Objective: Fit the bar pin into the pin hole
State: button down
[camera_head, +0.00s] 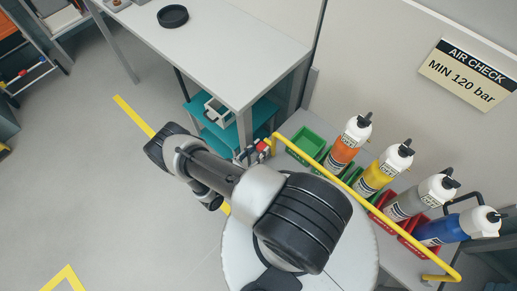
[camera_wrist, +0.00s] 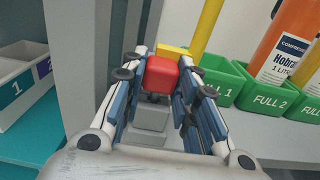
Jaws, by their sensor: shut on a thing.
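The bar pin shows as a red, block-like head (camera_wrist: 162,73) between my fingers in the wrist view. My gripper (camera_wrist: 163,82) is shut on it, with blue-and-white fingers on either side. In the head view a small red spot (camera_head: 262,146) shows at the gripper, close to the left end of the yellow bar (camera_head: 345,187). The bar's upright part (camera_wrist: 207,30) and a yellow piece (camera_wrist: 175,51) show just beyond the red head in the wrist view. The pin's shank is hidden, and I cannot make out the pin hole or whether the pin touches it.
Green bins (camera_wrist: 226,80) and several bottles, the nearest orange (camera_head: 342,152), stand behind the bar. Red bins (camera_head: 382,207) are farther right. A grey table (camera_head: 220,50) stands at the upper middle, with a teal shelf (camera_head: 235,127) below. The floor at left is mostly clear.

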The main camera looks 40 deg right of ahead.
jog(key=shift+f, duration=0.45)
jog(key=c, duration=1.2)
grip_release()
jog(key=shift+f, duration=0.1)
jog(key=shift+a, duration=0.1)
jog(key=shift+a, duration=0.3)
jog(key=a, duration=0.7)
jog(key=s+a, duration=0.1)
jog(key=a, duration=0.3)
jog(key=shift+a, duration=0.1)
